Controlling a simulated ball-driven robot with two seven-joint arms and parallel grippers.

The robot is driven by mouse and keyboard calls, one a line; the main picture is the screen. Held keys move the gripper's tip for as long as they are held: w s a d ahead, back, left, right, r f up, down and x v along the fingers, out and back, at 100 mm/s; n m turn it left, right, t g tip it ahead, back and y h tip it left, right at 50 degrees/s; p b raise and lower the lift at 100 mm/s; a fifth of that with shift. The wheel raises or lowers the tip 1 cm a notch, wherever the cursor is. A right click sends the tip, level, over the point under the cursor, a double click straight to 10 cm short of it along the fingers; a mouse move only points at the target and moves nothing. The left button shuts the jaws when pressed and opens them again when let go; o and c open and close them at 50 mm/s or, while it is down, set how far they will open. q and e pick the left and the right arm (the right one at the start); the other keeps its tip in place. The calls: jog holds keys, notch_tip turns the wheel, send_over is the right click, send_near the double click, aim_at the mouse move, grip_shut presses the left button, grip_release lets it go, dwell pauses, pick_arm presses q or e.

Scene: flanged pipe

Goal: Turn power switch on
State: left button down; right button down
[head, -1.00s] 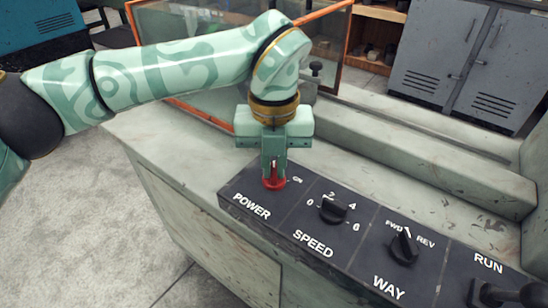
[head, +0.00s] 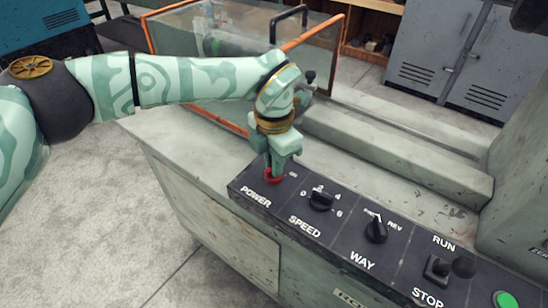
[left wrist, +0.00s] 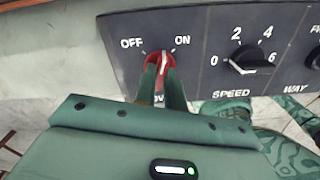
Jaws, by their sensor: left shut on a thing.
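The red power switch (head: 272,178) is on the dark control panel, above the POWER label. My left gripper (head: 275,170) reaches down onto it and is shut on its knob. In the left wrist view the red switch (left wrist: 157,60) sits between the OFF and ON marks, with my left gripper's fingers (left wrist: 161,80) on its knob. A pale pointer mark on the knob points roughly upward between the marks; its exact setting is hard to tell. My right gripper is not in view.
On the panel, right of the power switch, are the SPEED knob (head: 320,200), the WAY knob (head: 376,230), the RUN/STOP lever (head: 440,268) and a green button (head: 506,300). An orange-framed clear guard (head: 240,50) stands behind my left arm. Grey cabinets (head: 460,55) stand at the back.

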pick_arm(q)
jog(key=m+p, duration=0.1)
jog(key=m, duration=0.4)
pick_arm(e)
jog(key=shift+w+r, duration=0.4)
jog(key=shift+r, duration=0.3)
pick_arm(q)
jog(key=shift+m, duration=0.3)
jog(key=c, duration=1.5)
grip_release()
